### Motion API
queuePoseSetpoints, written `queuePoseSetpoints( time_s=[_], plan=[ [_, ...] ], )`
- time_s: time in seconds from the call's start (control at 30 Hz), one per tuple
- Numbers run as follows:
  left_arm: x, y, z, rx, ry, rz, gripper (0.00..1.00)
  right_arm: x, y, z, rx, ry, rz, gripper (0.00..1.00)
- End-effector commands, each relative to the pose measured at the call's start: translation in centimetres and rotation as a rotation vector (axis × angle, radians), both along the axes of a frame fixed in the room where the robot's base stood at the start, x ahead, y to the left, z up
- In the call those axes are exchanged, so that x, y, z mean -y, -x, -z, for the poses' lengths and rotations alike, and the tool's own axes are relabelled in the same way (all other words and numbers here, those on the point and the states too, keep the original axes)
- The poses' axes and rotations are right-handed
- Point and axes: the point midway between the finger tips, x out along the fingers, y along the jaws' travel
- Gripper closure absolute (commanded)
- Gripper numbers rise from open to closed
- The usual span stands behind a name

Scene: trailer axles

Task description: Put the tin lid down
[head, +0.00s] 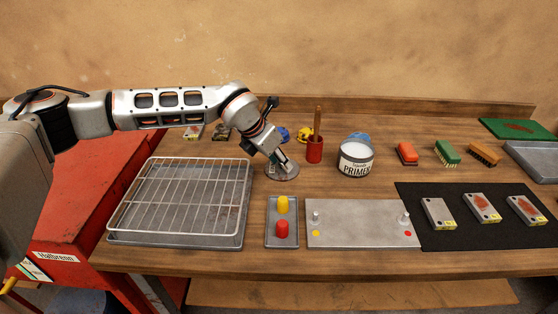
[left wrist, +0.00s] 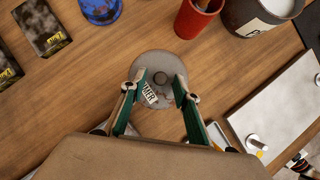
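The tin lid (head: 284,174) is a round grey disc with a small knob and a label. It appears to lie flat on the wooden table, between the wire rack and the red pot. In the left wrist view the lid (left wrist: 158,62) is below the fingers, its knob between the tips with a gap on each side. My left gripper (head: 281,164) is open over the lid; its fingers (left wrist: 159,82) hide part of it. The primer tin (head: 356,160) stands uncovered to the right, pale paint showing. My right gripper is not in view.
A red pot with a brush (head: 315,150) stands just right of the lid. A small tray (head: 282,211) with yellow and red pieces and a metal plate (head: 350,224) lie in front. The wire rack (head: 185,195) is at left. Several brushes lie at right.

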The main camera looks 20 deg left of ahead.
Motion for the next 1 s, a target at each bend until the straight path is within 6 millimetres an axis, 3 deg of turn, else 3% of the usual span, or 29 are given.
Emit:
queuePoseSetpoints(
  time_s=[0.17, 0.6, 0.8, 1.0],
  plan=[
    [-0.4, 0.6, -1.4, 0.002, 0.001, -0.001, 0.69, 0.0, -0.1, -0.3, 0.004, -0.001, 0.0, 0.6],
    [-2.3, 4.2, -8.7, 0.003, 0.001, 0.0, 0.69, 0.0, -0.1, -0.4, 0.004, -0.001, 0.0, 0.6],
    [-2.8, 5.1, -10.3, 0.001, 0.0, 0.001, 0.69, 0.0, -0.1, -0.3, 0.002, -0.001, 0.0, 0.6],
    [-2.8, 5.2, -10.6, 0.0, 0.0, 0.0, 0.69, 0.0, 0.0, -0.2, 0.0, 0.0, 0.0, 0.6]
  ],
)
